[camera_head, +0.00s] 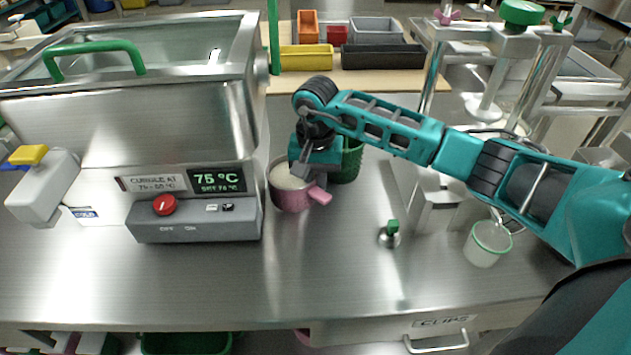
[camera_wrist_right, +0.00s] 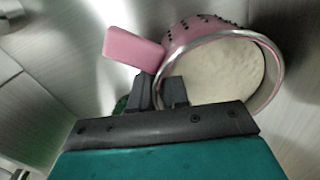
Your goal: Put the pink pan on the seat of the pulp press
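The pink pan (camera_head: 289,196) holds a pale, creamy content and stands beside the steel vat on the counter, its pink handle pointing right. It also shows in the right wrist view (camera_wrist_right: 262,97). My right gripper (camera_head: 300,172) is over the pan's rim, close to the handle. In the wrist view its two fingers (camera_wrist_right: 161,92) are close together across the pan's wall, one inside and one outside. A steel frame with posts and a green knob (camera_head: 522,14) at the right looks like the pulp press; my right arm hides much of it, and its seat is not clear. My left gripper is out of view.
The heated vat (camera_head: 130,120) with a green-handled lid fills the left. A green basket (camera_head: 347,160) stands right behind the pan. A small green-topped weight (camera_head: 391,235) and a white cup (camera_head: 487,243) stand at the right. The counter's front middle is clear.

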